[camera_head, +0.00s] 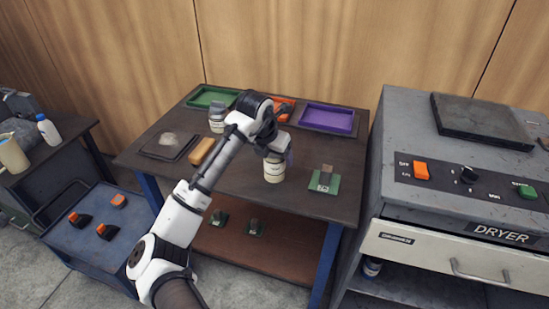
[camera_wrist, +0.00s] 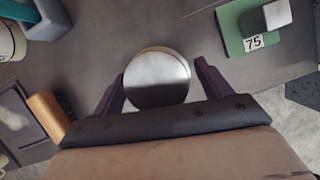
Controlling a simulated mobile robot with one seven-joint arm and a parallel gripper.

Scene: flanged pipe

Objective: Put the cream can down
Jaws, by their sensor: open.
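The cream can (camera_head: 274,170) stands upright on the dark tabletop (camera_head: 235,182), near the middle of the table. In the wrist view its round metal lid (camera_wrist: 157,78) shows from above. My gripper (camera_head: 274,152) is just over the can in the head view. In the wrist view my gripper (camera_wrist: 155,85) is open, with one dark finger on each side of the lid. A gap shows between the lid and the right finger; the left finger is very close to the lid, and I cannot tell if it touches.
Green (camera_head: 212,97), orange (camera_head: 284,108) and purple (camera_head: 328,118) trays stand at the back. Another can (camera_head: 217,118) and a tan block (camera_head: 202,151) are to the left. The dryer (camera_head: 460,210) stands at the right.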

